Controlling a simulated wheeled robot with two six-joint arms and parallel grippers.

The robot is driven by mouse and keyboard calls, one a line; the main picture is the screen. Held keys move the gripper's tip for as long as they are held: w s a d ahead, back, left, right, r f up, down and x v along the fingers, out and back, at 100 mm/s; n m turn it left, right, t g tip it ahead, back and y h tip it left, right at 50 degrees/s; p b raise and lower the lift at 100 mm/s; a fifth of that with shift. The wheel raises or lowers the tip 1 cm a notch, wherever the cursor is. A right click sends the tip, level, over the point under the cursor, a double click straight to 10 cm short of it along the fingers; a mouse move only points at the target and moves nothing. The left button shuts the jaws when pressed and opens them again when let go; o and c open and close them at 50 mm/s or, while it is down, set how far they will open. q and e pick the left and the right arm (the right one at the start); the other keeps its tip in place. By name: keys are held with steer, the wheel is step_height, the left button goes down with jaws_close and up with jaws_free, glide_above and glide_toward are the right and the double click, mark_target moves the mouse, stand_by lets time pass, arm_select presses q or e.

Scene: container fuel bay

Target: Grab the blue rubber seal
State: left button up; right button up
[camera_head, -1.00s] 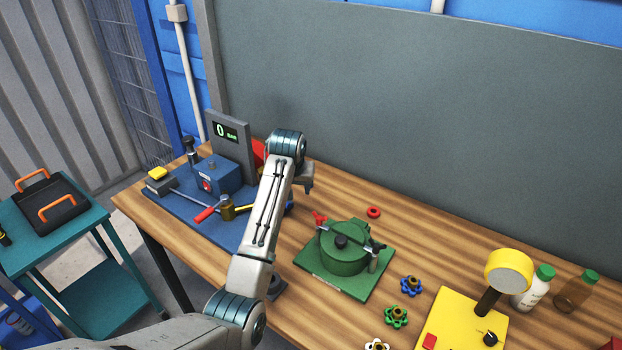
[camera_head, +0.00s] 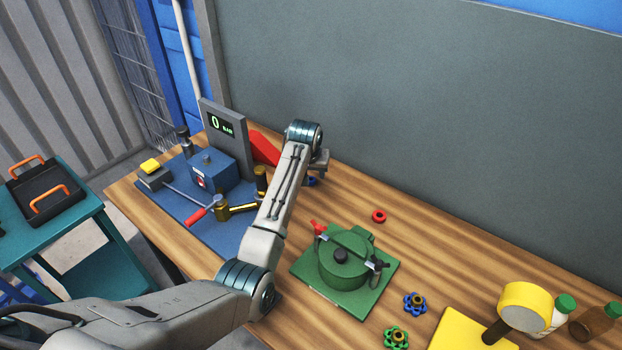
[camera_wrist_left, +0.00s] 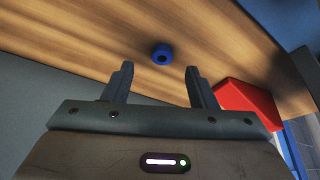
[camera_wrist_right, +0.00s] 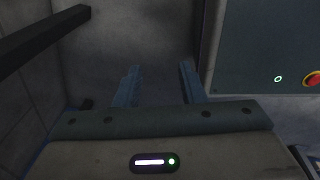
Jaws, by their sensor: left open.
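The blue rubber seal (camera_wrist_left: 162,54) is a small ring with a dark hole, lying flat on the wooden table. In the head view only part of the seal (camera_head: 311,182) shows beside my left gripper (camera_head: 319,165). In the left wrist view my left gripper (camera_wrist_left: 159,68) is open and empty. The seal appears just beyond its fingertips, roughly centred between them, and apart from both fingers. My right gripper (camera_wrist_right: 160,65) shows only in its own wrist view, with fingers apart and nothing between them.
A red wedge-shaped block (camera_wrist_left: 248,103) is close beside the left fingers. A blue pump station (camera_head: 212,170) stands left, a green lidded pot (camera_head: 345,262) in front right. A red ring (camera_head: 379,216) lies right. A grey panel (camera_head: 430,110) rises behind. Bare table lies between.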

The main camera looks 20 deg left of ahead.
mark_target(311, 179)
arm_select(q)
steer(key=p+x, duration=0.1)
steer(key=x, duration=0.1)
steer(key=p+x, duration=0.1)
steer(key=x, duration=0.1)
steer(key=shift+w+a+r, duration=0.2)
steer(key=shift+w, duration=0.05)
steer(key=shift+w+f, duration=0.1)
steer(key=shift+f, duration=0.3)
steer(key=shift+w+a+f, duration=0.1)
steer(key=shift+f, duration=0.35)
steer(key=c, duration=1.1)
arm_select(e)
steer(key=shift+w+d+r, duration=0.15)
steer(key=shift+w+r, duration=0.25)
steer(key=shift+r, duration=0.25)
steer(key=shift+w+d+r, duration=0.1)
steer(key=shift+w+r, duration=0.3)
steer(key=shift+r, duration=0.2)
